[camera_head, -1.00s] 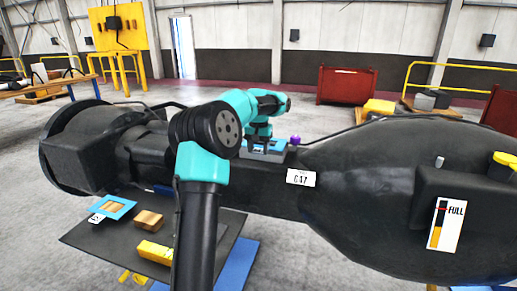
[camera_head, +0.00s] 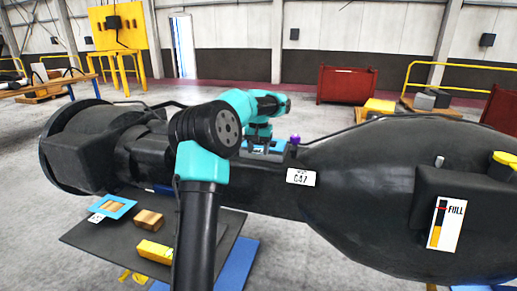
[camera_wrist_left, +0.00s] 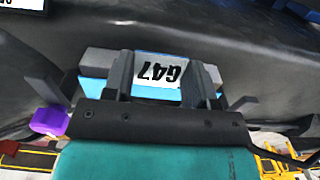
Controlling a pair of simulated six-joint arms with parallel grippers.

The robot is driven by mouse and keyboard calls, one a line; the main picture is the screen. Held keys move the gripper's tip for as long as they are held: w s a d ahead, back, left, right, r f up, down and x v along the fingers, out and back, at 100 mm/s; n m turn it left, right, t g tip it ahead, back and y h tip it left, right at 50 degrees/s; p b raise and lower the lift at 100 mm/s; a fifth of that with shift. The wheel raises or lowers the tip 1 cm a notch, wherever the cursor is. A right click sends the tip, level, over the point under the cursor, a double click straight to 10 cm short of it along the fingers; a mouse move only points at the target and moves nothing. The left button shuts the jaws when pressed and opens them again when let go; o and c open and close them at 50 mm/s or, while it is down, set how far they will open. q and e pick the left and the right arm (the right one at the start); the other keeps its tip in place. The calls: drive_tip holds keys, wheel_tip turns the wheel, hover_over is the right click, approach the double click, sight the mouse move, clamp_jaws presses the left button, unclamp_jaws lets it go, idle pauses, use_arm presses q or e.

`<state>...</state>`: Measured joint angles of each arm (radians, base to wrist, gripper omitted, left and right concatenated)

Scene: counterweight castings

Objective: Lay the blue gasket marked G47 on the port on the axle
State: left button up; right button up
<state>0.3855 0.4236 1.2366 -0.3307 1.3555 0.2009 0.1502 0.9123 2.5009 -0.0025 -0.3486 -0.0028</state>
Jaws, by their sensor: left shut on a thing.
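My left gripper (camera_head: 260,140) is over the port on the black axle (camera_head: 240,197). It is shut on the blue gasket (camera_head: 278,147). In the left wrist view the fingers (camera_wrist_left: 163,82) stand on either side of the gasket's white tag (camera_wrist_left: 165,70), which reads G47, and the blue gasket (camera_wrist_left: 145,90) shows below the tag. Grey parts of the port (camera_wrist_left: 97,60) show beside the fingers. The gasket is at or just above the port; I cannot tell whether it touches. A white plate (camera_head: 302,177) reading G47 is on the axle, right of the port. My right gripper is not in view.
A purple knob (camera_head: 295,139) stands close to the port's right side. A dark tray (camera_head: 85,237) at lower left holds another blue gasket (camera_head: 121,212), a wooden block (camera_head: 149,219) and a yellow block (camera_head: 154,250). The axle's bulge (camera_head: 390,170) rises at right.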

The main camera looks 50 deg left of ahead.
use_arm(q)
drive_tip(key=shift+f, duration=0.5)
idle(0.3)
drive_tip(key=o, duration=1)
wheel_tip(320, 180, up, 17)
drive_tip(key=shift+r, duration=0.2)
idle(0.4)
drive_tip(key=shift+f, duration=0.1)
